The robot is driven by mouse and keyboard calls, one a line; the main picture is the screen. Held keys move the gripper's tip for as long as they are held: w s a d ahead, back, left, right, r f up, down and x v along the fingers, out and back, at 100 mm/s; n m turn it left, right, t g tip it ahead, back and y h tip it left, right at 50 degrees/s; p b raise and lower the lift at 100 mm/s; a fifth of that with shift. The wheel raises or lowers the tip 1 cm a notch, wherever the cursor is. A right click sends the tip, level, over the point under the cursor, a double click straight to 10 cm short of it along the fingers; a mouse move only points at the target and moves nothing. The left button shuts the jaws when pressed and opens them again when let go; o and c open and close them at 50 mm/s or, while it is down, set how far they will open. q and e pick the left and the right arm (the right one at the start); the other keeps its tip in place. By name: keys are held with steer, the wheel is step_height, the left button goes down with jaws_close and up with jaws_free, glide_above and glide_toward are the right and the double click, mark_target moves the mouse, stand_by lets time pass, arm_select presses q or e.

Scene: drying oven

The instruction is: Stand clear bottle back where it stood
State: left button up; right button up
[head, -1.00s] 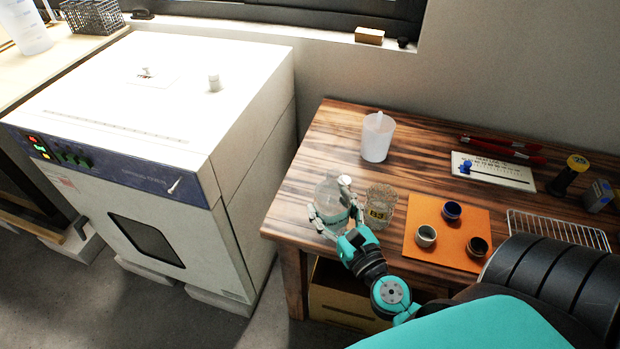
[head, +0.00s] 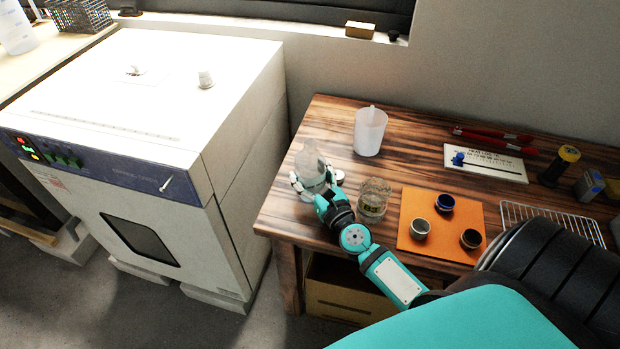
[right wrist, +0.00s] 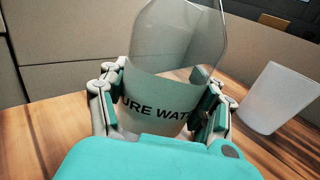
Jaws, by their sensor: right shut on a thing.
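The clear bottle (head: 311,165) is upright at the left end of the wooden table (head: 285,212). In the right wrist view the clear bottle (right wrist: 175,50) carries a label reading "URE WAT". My right gripper (head: 314,186) is shut on it, with a finger on each side of the lower body; the right gripper also shows in the right wrist view (right wrist: 160,105). I cannot tell whether the bottle's base touches the table. My left gripper is not in view.
A glass jar (head: 374,198) stands just right of the bottle. A white beaker (head: 370,132) is behind. An orange mat (head: 446,240) holds small cups. A wire rack (head: 550,222) lies farther right. The white drying oven (head: 150,90) stands left, across a gap.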

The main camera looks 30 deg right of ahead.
steer(key=shift+r, duration=0.1)
steer(key=o, duration=0.8)
steer(key=shift+f, duration=0.2)
steer(key=o, duration=0.5)
steer(key=shift+r, duration=0.2)
steer(key=s+b, duration=0.1)
steer(key=s, duration=0.2)
steer(key=s+a+b, duration=0.1)
steer(key=s, duration=0.3)
steer(key=s+b, duration=0.1)
steer(key=s, duration=0.3)
steer(key=shift+s+a+f+b, duration=0.1)
steer(key=shift+a+f+b, duration=0.05)
steer(key=shift+b, duration=0.15)
steer(key=shift+s+r, duration=0.2)
steer(key=shift+s, duration=0.25)
